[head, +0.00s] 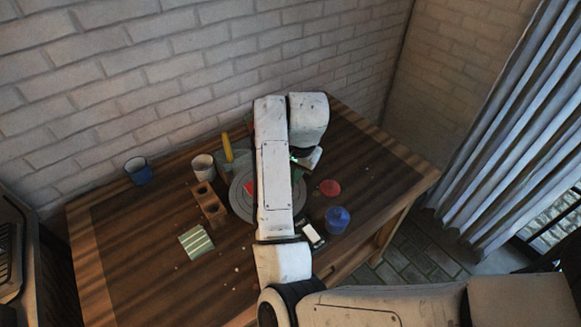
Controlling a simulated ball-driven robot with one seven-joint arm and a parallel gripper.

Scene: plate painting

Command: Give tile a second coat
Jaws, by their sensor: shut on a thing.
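A round grey turntable (238,199) sits mid-table, largely covered by my arm. A small red patch (250,187) shows on it beside the arm; I cannot tell whether it is the tile or paint on it. My gripper (308,158) is beyond the forearm, over the far right side of the turntable, mostly hidden by my own links. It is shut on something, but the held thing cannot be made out. A small green patch (298,175) shows just below the gripper. A red disc (329,188) lies on the table to the right.
A wooden block with holes (209,203), a white cup (204,167), a yellow upright thing (227,148) and a blue mug (138,171) stand left. A green striped cloth (196,242) lies in front. A blue pot (338,220) and white-black item (314,236) are right.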

